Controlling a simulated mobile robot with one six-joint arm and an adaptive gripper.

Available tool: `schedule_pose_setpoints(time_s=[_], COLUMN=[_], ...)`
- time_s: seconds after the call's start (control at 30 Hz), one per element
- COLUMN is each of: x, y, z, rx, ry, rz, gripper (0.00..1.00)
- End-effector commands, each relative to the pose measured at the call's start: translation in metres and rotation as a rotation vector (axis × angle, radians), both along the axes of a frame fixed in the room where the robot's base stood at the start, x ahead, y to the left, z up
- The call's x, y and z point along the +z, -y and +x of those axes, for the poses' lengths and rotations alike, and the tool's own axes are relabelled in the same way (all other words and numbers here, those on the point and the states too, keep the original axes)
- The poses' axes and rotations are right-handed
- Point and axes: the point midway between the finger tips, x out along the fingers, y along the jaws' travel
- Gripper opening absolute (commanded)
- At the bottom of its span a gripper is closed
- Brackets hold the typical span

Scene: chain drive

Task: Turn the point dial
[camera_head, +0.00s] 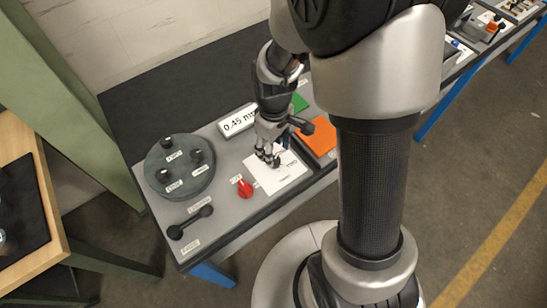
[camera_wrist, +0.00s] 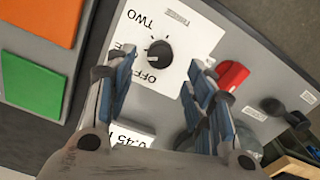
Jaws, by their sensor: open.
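The point dial is a round black knob (camera_wrist: 160,53) with a white pointer mark, on a white plate (camera_wrist: 195,30) lettered OFF and TWO, with other lettering partly hidden. In the head view the plate (camera_head: 291,183) lies on the grey panel and my gripper hides much of the dial. My gripper (camera_head: 269,160) is above the plate, pointing down. In the wrist view its two blue-padded fingers (camera_wrist: 160,78) are open and empty, and the dial shows in the gap ahead of the fingertips. I cannot tell how high the fingertips are above it.
A red knob (camera_head: 244,188) sits close left of the plate. A round dark disc (camera_head: 195,190) with several black knobs and a black double-ended handle (camera_head: 190,222) lie farther left. A 0.45 mm display (camera_head: 238,121), a green pad (camera_head: 300,102) and an orange pad (camera_head: 319,137) are nearby.

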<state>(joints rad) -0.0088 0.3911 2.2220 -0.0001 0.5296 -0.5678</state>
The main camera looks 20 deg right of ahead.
Motion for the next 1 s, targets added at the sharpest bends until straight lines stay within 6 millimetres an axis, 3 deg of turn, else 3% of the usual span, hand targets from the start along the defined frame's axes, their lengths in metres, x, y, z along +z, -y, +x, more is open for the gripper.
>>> schedule_pose_setpoints(time_s=[0.1, 0.3, 0.67, 1.0], x=[-0.026, -0.047, -0.051, -0.051], y=[0.000, 0.000, 0.000, 0.000], z=[0.000, 0.000, 0.001, 0.000], rx=[0.000, 0.000, 0.000, 0.000], ry=[-0.002, 0.000, 0.001, 0.001], rz=[0.000, 0.000, 0.000, 0.000], gripper=[0.49, 0.49, 0.49, 0.28])
